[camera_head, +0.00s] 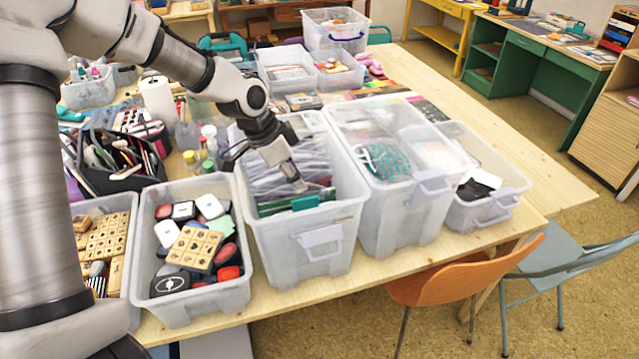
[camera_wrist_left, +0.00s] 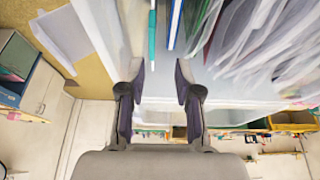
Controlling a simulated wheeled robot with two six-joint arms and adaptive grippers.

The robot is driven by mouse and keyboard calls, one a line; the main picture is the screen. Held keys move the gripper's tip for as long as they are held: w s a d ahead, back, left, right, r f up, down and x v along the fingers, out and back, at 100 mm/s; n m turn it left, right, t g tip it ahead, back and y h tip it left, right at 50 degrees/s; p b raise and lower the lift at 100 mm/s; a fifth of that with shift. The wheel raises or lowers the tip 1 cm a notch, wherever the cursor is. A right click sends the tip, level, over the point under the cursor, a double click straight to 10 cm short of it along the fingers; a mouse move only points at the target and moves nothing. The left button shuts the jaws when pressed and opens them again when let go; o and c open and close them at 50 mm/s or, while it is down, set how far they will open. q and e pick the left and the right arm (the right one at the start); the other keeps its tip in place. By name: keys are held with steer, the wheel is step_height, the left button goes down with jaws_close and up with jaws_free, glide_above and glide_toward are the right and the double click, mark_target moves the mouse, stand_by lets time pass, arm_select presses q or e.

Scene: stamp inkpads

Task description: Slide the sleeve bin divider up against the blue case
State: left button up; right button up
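The sleeve bin (camera_head: 320,243) is a clear plastic tub full of clear sleeves (camera_head: 285,160). A thin teal upright piece, which looks like the divider (camera_head: 305,203), stands near its front wall; it shows edge-on in the left wrist view (camera_wrist_left: 152,45). A blue strip, possibly the blue case (camera_wrist_left: 175,22), stands just right of the teal edge there, with a narrow gap between. My left gripper (camera_head: 294,182) points down into the bin just behind the teal piece. In the wrist view its fingers (camera_wrist_left: 161,82) are apart, with nothing visibly gripped. My right gripper is out of view.
A tub of stamps and inkpads (camera_head: 205,290) stands left of the bin, and a taller lidded tub (camera_head: 385,215) stands close on its right. The bin walls (camera_wrist_left: 97,25) enclose the gripper's space. An orange chair (camera_head: 465,272) stands at the table's front edge.

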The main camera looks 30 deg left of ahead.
mark_target(304, 199)
arm_select(q)
steer(key=x, duration=0.4)
steer(key=s+x, duration=0.1)
steer(key=x, duration=0.1)
steer(key=shift+d+f, duration=0.15)
steer(key=shift+f, duration=0.05)
steer(key=shift+w+f, duration=0.3)
steer(key=shift+s+d+r, duration=0.1)
steer(key=shift+s+r, duration=0.1)
steer(key=shift+s, duration=0.05)
steer(key=shift+s+r, duration=0.1)
steer(key=shift+s, duration=0.05)
jaws_close()
